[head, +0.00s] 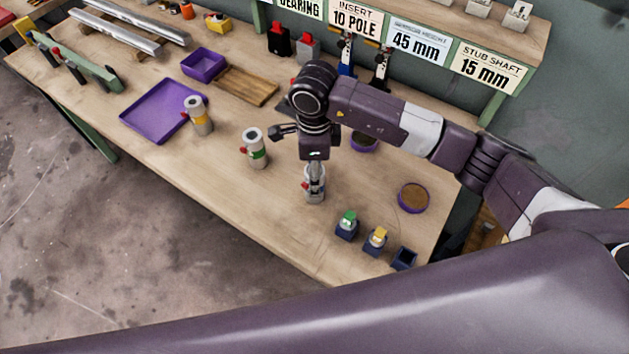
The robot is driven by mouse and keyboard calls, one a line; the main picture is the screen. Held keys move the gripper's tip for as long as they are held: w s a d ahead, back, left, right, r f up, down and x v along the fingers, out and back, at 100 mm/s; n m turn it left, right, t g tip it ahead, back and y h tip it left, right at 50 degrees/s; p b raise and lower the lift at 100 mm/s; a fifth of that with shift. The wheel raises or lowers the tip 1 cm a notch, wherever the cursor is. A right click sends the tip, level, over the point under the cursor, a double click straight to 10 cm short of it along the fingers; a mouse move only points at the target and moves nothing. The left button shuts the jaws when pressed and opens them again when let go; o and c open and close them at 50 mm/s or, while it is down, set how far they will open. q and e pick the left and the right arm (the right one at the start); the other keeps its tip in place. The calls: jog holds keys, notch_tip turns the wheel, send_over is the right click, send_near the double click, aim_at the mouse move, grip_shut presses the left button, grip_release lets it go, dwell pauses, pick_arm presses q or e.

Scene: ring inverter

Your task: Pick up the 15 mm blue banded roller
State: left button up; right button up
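A grey roller (314,194) stands upright on the workbench under my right gripper (315,174). Some blue and a small red part show on it, but the gripper covers its upper part. My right arm comes in from the right and its gripper points straight down, with the fingers at the top of this roller. At this size I cannot tell whether the fingers are closed on it. Two other rollers stand to the left, one with a green band (254,149) and one with a yellow-orange band (199,116). My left gripper is not in view.
A purple tray (150,126), purple bin (203,65) and wooden board (246,85) lie at the left and back. Small navy holders (403,258) stand at the front right, near a round purple dish (413,198). A shelf with signs (418,42) lines the back.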

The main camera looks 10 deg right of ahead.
jog(key=shift+f, duration=1.15)
grip_shut()
jog(key=shift+w, duration=0.1)
jog(key=shift+r, duration=0.1)
